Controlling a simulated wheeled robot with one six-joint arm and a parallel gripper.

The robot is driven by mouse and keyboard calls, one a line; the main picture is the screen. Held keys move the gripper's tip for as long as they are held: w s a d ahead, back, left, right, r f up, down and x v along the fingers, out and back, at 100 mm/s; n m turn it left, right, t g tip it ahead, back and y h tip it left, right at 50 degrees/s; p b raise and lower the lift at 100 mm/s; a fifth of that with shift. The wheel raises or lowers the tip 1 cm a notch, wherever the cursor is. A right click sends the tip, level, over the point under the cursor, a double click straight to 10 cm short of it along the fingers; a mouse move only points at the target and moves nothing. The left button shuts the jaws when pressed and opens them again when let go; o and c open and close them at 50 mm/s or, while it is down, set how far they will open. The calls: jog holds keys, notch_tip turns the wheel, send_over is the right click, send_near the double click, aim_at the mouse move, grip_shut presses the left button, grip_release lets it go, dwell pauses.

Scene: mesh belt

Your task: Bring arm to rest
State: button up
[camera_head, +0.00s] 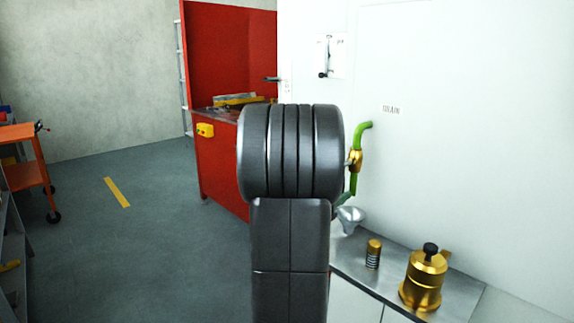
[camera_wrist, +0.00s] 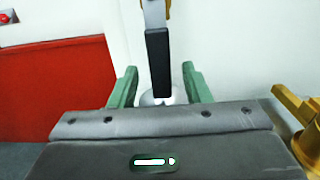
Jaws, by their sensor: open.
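In the wrist view my gripper (camera_wrist: 159,72) is open, with its two green fingers spread wide apart. A dark bar-shaped part (camera_wrist: 158,62) with a metal and brass end shows between the fingers; I cannot tell whether it touches them. In the head view my dark grey arm (camera_head: 290,235) stands upright in the middle and hides most of my gripper.
A metal-topped counter (camera_head: 350,262) at the right holds a grey funnel (camera_head: 350,219), a small brass cylinder (camera_head: 373,254) and a brass pot (camera_head: 424,280). A green pipe (camera_head: 361,129) runs by the white wall.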

jog(key=v, duration=1.1)
jog(key=x, duration=1.3)
jog(key=shift+d, duration=0.2)
jog(key=shift+w+d+r+p, duration=0.2)
jog(key=shift+w+d+p, duration=0.05)
jog(key=shift+p, duration=0.25)
jog(key=shift+s+d+r+n+p, duration=0.1)
jog(key=shift+s+n+p, duration=0.3)
jog(key=shift+p, duration=0.5)
jog(key=shift+d+n+p, duration=0.15)
jog(key=shift+n+p, duration=0.35)
jog(key=shift+p, duration=0.05)
jog(key=shift+s, duration=0.1)
